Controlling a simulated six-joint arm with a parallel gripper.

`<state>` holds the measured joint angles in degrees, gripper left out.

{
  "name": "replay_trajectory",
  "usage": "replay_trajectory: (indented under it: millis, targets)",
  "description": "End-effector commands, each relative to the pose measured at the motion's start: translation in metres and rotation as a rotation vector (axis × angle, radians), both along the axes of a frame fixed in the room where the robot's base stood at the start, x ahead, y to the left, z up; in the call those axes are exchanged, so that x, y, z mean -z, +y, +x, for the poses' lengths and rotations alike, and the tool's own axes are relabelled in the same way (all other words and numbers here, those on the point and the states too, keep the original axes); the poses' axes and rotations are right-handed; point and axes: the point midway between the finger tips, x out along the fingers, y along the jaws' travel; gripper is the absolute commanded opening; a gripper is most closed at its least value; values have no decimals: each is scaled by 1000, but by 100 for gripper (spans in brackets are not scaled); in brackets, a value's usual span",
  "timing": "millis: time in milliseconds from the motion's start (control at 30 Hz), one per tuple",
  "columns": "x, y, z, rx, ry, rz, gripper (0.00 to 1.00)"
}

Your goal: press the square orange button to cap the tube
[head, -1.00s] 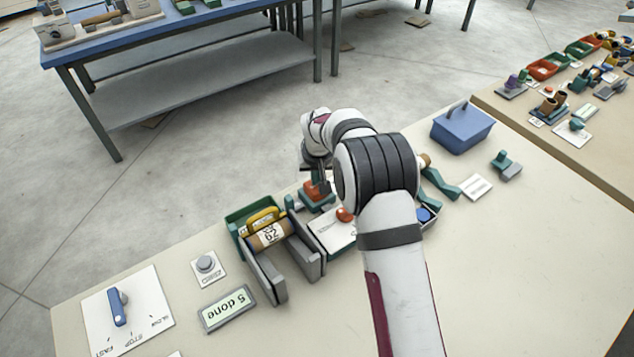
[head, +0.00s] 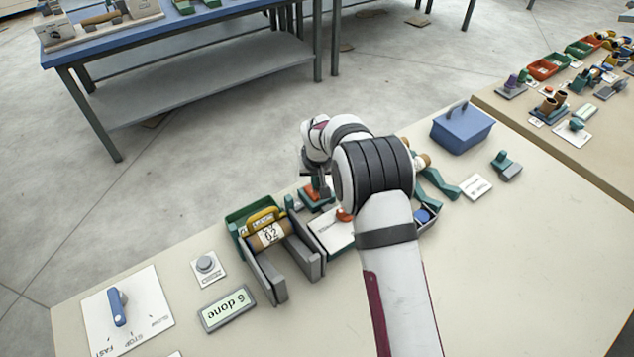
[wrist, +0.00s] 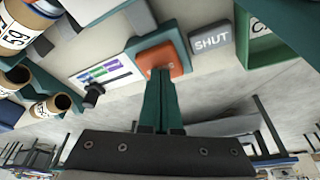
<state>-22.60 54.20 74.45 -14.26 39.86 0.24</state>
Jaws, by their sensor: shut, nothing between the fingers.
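The square orange button (wrist: 163,58) sits on a teal base in the wrist view. In the head view its orange-red top (head: 312,194) is partly hidden by my gripper (head: 318,182). My gripper (wrist: 160,74) is shut and empty, two teal fingers side by side. The fingertips overlap the near edge of the button and look to be at or on it; I cannot tell how far it is pressed. A brown tube (head: 268,236) with a white label lies across the grey rails, beside a yellow part.
A grey plate reading SHUT (wrist: 212,40) is beside the button. A display (head: 227,309) reads "6 done". A round orange button (head: 345,215), a lever panel (head: 150,305) and a blue box (head: 462,128) are on the bench. Labelled tubes (wrist: 45,105) stand at left in the wrist view.

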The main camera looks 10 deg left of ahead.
Motion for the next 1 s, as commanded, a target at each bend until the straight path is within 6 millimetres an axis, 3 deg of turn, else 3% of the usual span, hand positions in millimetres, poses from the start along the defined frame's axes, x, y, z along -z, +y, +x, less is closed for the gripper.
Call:
replay_trajectory:
  millis: [600,1000]
  targets:
    - [-69,0,0,0,-1,0,0]
    - [-77,0,0,0,0,0,0]
